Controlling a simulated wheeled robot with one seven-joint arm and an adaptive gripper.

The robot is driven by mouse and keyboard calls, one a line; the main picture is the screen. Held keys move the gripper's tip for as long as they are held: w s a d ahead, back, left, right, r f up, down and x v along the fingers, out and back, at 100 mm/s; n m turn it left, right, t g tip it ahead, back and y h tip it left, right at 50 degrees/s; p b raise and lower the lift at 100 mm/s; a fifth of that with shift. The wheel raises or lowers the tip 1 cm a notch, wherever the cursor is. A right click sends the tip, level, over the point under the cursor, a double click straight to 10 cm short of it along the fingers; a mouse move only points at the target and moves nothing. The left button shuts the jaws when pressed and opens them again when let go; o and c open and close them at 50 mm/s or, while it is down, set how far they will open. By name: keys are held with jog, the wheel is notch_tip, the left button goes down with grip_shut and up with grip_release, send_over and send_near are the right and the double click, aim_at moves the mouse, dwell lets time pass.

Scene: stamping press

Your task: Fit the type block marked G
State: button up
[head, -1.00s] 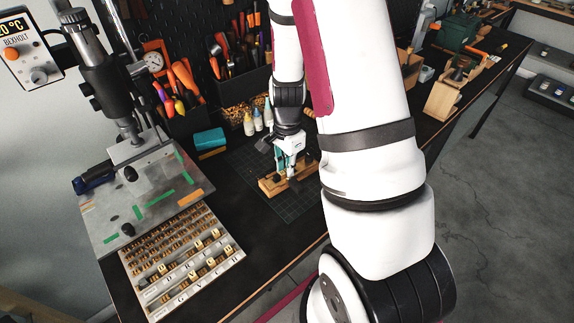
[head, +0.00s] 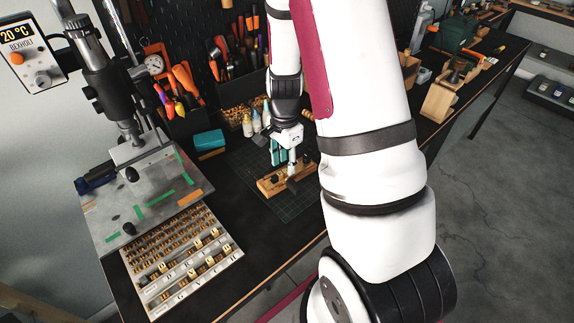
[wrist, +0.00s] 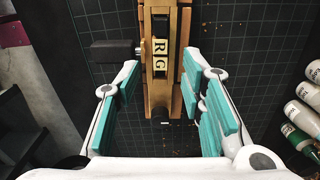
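The type block marked G (wrist: 160,65) sits in the slot of a wooden holder (wrist: 149,100), right beside a block marked R (wrist: 160,46). The holder also shows in the head view (head: 272,186), on the cutting mat, where the letters are too small to read. My gripper (wrist: 162,88) is open and empty, its teal fingers apart on both sides of the holder. In the head view my gripper (head: 281,153) is just above the holder. How far the fingertips are above the mat is hard to tell.
A type tray (head: 152,290) with rows of blocks stands front left, beside the press plate (head: 110,215). Small bottles (head: 247,127) and a teal box (head: 209,140) are behind. A dark knob (wrist: 110,50) sticks out from the holder's left side.

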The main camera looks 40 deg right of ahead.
jog(key=shift+r+p, duration=0.8)
jog(key=shift+r, duration=1.4)
jog(key=shift+w+a+r, duration=0.1)
jog(key=shift+a+r, duration=0.1)
jog(key=shift+r, duration=0.1)
jog(key=s+a+r+n+t, duration=0.1)
jog(key=s+a+r+n, duration=0.1)
jog(key=a+r+n, duration=0.35)
jog(key=s+a+r+n+t+b, duration=0.1)
jog(key=s+a+r+n+t, duration=0.15)
jog(key=r, duration=0.65)
jog(key=s+a+r+n, duration=0.3)
jog(key=a+r+n, duration=0.1)
jog(key=r, duration=0.3)
jog(key=s+a+r+n+t, duration=0.1)
jog(key=s+a+r+n, duration=0.1)
jog(key=s+n, duration=0.1)
jog(key=s+a+r+n+t, duration=0.1)
jog(key=s+r+n, duration=0.1)
jog(key=s, duration=0.3)
jog(key=shift+s+a+n, duration=0.25)
jog(key=shift+a+n, duration=0.15)
jog(key=shift+n, duration=0.3)
jog(key=shift+r, duration=0.1)
